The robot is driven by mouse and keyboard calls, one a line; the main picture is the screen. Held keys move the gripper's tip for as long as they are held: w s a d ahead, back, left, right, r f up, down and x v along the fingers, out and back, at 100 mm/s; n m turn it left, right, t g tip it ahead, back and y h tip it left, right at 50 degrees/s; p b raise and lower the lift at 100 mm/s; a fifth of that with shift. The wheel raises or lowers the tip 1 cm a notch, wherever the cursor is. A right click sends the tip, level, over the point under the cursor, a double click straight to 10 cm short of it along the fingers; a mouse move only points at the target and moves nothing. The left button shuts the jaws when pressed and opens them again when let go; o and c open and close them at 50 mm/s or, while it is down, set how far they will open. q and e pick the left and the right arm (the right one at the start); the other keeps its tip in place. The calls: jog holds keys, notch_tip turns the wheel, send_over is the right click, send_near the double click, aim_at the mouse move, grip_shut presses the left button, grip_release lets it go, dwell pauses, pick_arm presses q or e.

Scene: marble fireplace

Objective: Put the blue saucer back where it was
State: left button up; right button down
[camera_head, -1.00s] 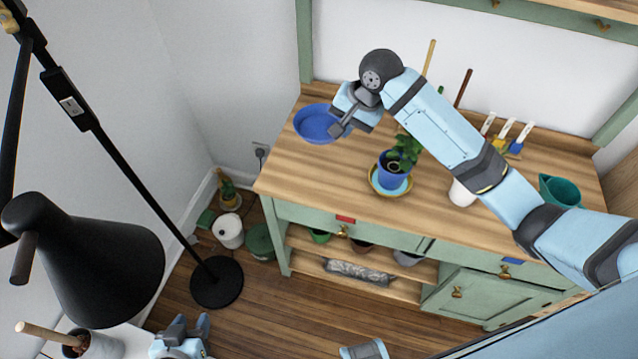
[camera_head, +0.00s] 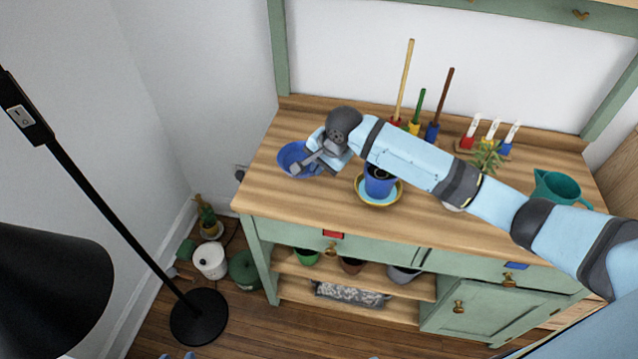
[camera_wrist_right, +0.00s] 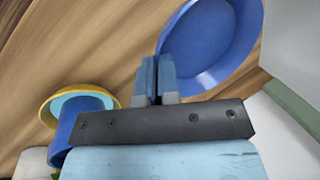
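The blue saucer (camera_head: 288,155) is a round, shallow dish at the back left of the wooden worktop. In the right wrist view it fills the upper right (camera_wrist_right: 222,35). My right gripper (camera_head: 300,168) reaches over from the right to its near right side. In the wrist view its two fingers (camera_wrist_right: 155,75) are nearly together, with the saucer's rim between them. The gripper hides part of the saucer. Whether the saucer touches the worktop is hard to tell. Only small tips of my left gripper (camera_head: 178,356) show at the bottom edge.
A blue pot (camera_head: 379,184) stands in a yellow-rimmed saucer (camera_head: 361,190) right of my gripper. Upright tools (camera_head: 405,80) and white-labelled markers (camera_head: 493,132) stand behind. A teal jug (camera_head: 556,187) stands at the right. The worktop's front left (camera_head: 285,200) is clear. A black lamp (camera_head: 45,280) is at left.

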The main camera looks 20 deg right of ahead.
aim_at(315, 188)
notch_tip(315, 188, down, 6)
jog(key=shift+r+b, duration=0.15)
jog(key=shift+b, duration=0.25)
pick_arm(q)
jog(key=shift+d, duration=0.2)
jog(key=shift+a+r, duration=0.1)
pick_arm(e)
jog(key=c, duration=1.4)
grip_release()
pick_arm(q)
jog(key=shift+f, duration=0.4)
pick_arm(e)
jog(key=shift+o, duration=0.2)
